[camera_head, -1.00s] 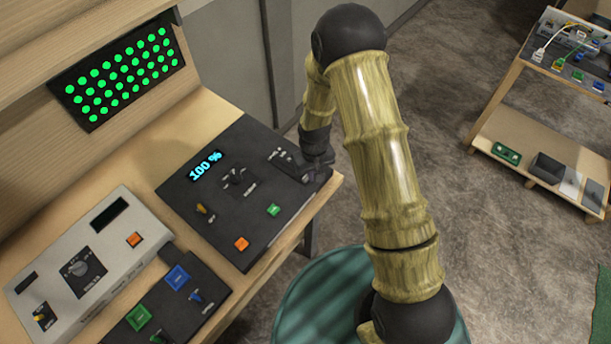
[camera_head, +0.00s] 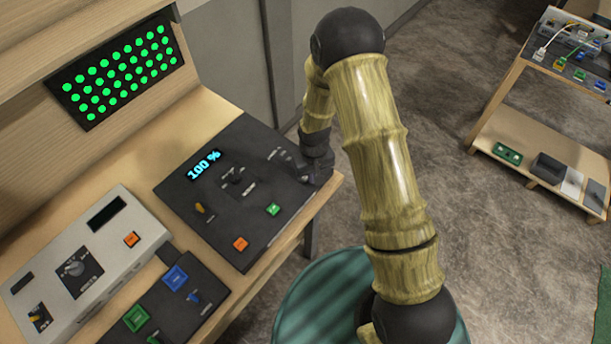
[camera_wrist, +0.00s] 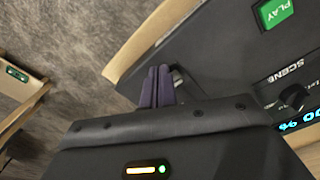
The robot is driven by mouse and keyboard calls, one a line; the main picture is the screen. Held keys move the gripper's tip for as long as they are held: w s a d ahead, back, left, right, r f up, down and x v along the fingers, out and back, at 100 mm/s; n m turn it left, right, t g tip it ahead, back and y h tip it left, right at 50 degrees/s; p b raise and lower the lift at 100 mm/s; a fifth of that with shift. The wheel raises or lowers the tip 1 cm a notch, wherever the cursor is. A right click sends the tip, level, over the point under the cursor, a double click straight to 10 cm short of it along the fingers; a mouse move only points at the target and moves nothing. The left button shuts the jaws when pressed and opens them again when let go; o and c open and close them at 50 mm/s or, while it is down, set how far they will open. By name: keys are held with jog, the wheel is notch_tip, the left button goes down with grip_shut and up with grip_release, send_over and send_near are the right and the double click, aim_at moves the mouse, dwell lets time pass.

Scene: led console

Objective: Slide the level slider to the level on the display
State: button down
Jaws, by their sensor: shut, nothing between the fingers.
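The display (camera_head: 204,165) on the black console (camera_head: 200,225) reads "100 %" in cyan. Part of it shows at the right edge of the wrist view (camera_wrist: 300,121). The level slider's marked strip lies at the console's far right, beside my gripper. I cannot make out its knob or setting; my gripper hides part of that area. My gripper (camera_head: 314,175) is low at the console's right end. In the wrist view its two dark fingers (camera_wrist: 156,86) are shut together with nothing between them, close to the console's edge. I cannot tell whether they touch the slider.
The console carries a scene knob (camera_head: 235,179), an orange button (camera_head: 240,244), a green PLAY button (camera_head: 273,210) and a small yellow switch (camera_head: 200,208). An LED panel (camera_head: 118,72) glows green behind. A grey device (camera_head: 100,265) stands left.

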jog(key=shift+f, duration=0.45)
